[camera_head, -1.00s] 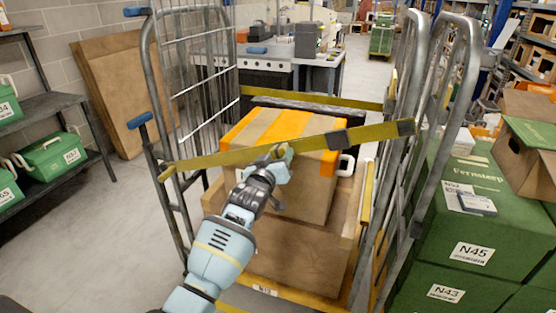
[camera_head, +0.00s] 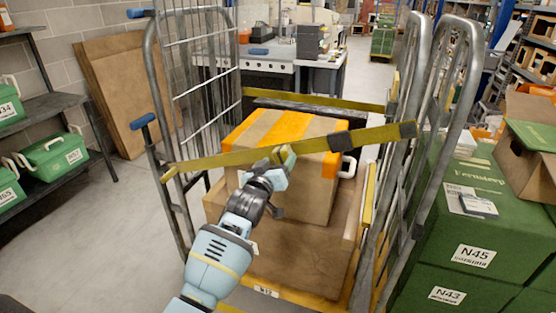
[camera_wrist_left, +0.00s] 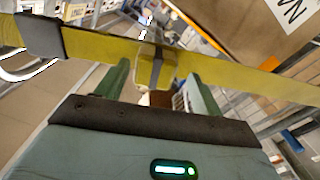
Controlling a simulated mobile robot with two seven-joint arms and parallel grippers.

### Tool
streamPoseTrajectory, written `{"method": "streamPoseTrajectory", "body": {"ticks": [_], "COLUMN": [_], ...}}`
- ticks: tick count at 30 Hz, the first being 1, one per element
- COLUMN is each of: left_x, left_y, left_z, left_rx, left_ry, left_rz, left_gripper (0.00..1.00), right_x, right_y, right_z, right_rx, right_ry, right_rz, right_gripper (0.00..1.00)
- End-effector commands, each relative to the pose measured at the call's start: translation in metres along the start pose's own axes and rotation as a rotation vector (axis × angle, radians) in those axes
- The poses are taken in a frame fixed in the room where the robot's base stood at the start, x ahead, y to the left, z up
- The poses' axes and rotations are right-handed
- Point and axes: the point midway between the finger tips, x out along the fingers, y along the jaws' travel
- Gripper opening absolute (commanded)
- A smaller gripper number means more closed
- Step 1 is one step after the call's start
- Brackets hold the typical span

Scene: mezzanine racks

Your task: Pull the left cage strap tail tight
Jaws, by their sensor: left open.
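A yellow strap (camera_head: 225,159) runs across the front of the roll cage (camera_head: 160,110), slanting up to the right, with a dark buckle (camera_head: 342,140) right of its middle. The strap also crosses the left wrist view (camera_wrist_left: 100,48), where a short yellow strap tail (camera_wrist_left: 146,72) with a dark band hangs down. My left gripper (camera_head: 283,156) is at the strap's middle, in front of the carton. In the wrist view its fingers (camera_wrist_left: 158,84) are apart, with the tail between their tips; I cannot tell whether they touch it. My right gripper is not in view.
An orange-taped carton (camera_head: 300,185) sits on a larger carton (camera_head: 290,255) in the cage. A second yellow strap (camera_head: 315,101) crosses the back. Green boxes (camera_head: 465,225) stand close on the right. Shelves (camera_head: 60,105) stand left, with clear floor (camera_head: 110,225) between.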

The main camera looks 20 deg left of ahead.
Motion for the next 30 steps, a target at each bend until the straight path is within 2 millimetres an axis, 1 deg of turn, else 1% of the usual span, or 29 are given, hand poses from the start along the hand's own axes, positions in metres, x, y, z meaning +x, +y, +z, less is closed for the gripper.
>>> {"method": "streamPoseTrajectory", "body": {"ticks": [1,6,12,18,30], "left_x": [-0.008,-0.032,-0.053,-0.060,-0.060], "left_y": [0.000,-0.001,-0.002,-0.002,-0.002], "left_z": [-0.002,-0.001,0.000,0.000,0.000], "left_rx": [0.000,0.001,0.000,0.001,0.002], "left_ry": [0.002,0.000,-0.002,-0.002,-0.002], "left_rz": [0.000,-0.001,-0.003,-0.004,-0.004], "left_gripper": [0.67,0.67,0.67,0.67,0.67], "right_x": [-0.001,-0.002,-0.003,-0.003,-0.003], "right_y": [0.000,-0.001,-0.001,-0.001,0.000], "right_z": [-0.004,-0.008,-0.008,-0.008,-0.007], "right_rx": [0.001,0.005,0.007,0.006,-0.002], "right_ry": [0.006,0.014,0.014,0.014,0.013], "right_rz": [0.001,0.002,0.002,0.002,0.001], "right_gripper": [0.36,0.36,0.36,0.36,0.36]}}
